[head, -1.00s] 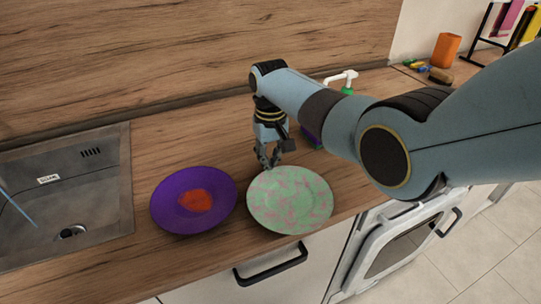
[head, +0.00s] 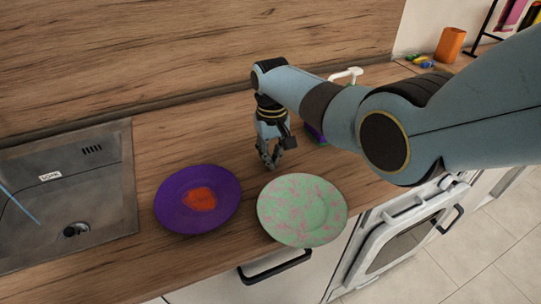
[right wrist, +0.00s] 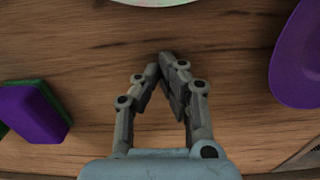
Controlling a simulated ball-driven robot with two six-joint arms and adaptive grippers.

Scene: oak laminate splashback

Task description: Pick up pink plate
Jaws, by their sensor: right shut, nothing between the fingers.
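The plate with pink in it is pale green with pink blotches (head: 302,210). It lies at the counter's front edge and seems to overhang it slightly. A sliver of its rim shows at the top of the right wrist view (right wrist: 155,2). My right gripper (head: 271,163) is just behind the plate, apart from it, low over the counter. In the right wrist view its fingertips (right wrist: 162,64) are close together with nothing held. My left gripper is not in view.
A purple plate with a red-orange centre (head: 172,205) lies left of the blotched plate. A metal sink (head: 105,190) is further left. A purple and green sponge (right wrist: 35,112) lies behind my right gripper. An orange cup (head: 450,44) stands at the far right.

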